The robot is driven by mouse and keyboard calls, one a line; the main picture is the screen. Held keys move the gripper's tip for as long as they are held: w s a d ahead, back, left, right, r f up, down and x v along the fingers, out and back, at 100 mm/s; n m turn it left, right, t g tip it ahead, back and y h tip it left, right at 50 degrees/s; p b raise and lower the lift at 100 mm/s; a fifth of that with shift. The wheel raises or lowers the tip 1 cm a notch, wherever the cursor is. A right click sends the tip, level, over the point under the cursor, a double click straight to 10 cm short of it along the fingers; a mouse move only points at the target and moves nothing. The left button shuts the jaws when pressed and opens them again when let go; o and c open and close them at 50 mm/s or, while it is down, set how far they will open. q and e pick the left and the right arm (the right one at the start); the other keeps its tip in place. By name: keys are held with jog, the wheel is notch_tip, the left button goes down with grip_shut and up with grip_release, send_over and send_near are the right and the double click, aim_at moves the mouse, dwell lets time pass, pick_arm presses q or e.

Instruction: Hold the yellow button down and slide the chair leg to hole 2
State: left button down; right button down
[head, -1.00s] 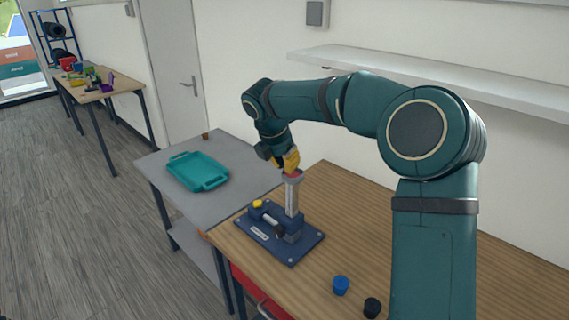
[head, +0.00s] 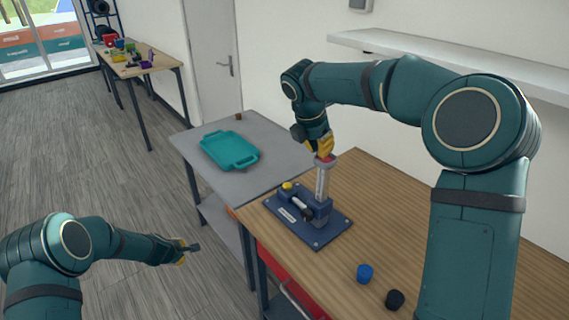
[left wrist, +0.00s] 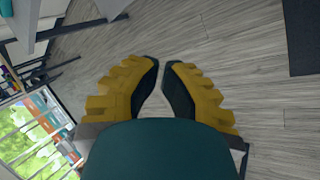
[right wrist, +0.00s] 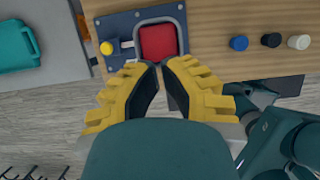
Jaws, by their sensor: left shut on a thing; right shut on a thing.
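The chair leg (head: 321,186) is a pale upright tube standing in a dark blue fixture (head: 328,234) on the wooden table. Its top end is red (right wrist: 160,40) in the right wrist view. The yellow button (head: 287,186) stands left of the leg on the fixture, with nothing on it; it also shows in the right wrist view (right wrist: 107,47). My left gripper (head: 192,247) is over the floor, well left of the fixture. Its fingers (left wrist: 161,65) are nearly together; I cannot make out anything between them. Hole numbers are unreadable.
A blue cap (head: 364,274) and a black cap (head: 395,299) lie right of the fixture; a white one (right wrist: 298,42) shows in the right wrist view. A teal tray (head: 228,149) lies on the grey table (head: 270,172) behind. A white shelf (head: 440,52) hangs on the wall.

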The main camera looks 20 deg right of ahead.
aim_at(285, 186)
pick_arm(q)
jog(key=w+d+r+n+h, duration=0.2)
jog(key=d+r, duration=0.3)
jog(key=d, duration=0.4)
jog(key=w+d+r+n+h, duration=0.2)
jog(key=d+r, duration=0.4)
jog(key=d, duration=0.4)
jog(key=w+d+r+n+h, duration=0.1)
jog(key=w+d+r+h, duration=0.2)
jog(key=d, duration=0.7)
jog(key=shift+w+d+r+n, duration=0.1)
jog(key=shift+r+n, duration=0.1)
jog(key=shift+r, duration=0.5)
jog(key=shift+w+d+r+n, duration=0.1)
jog(key=shift+r+n, duration=0.1)
jog(key=shift+r, duration=0.5)
jog(key=s+d+r+h, duration=0.1)
jog(key=d+r, duration=0.1)
jog(key=d, duration=0.1)
jog(key=s+d+r+n+g, duration=0.1)
jog(key=d+r, duration=0.1)
jog(key=s+d+r+n+g+h, duration=0.1)
jog(key=d+r, duration=0.1)
jog(key=d, duration=0.1)
jog(key=shift+d+r+h, duration=0.3)
jog(key=shift+d+r, duration=0.05)
jog(key=shift+r, duration=0.05)
jog(key=shift+s+d+f, duration=0.1)
jog(key=shift+s, duration=0.05)
jog(key=shift+f, duration=2.8)
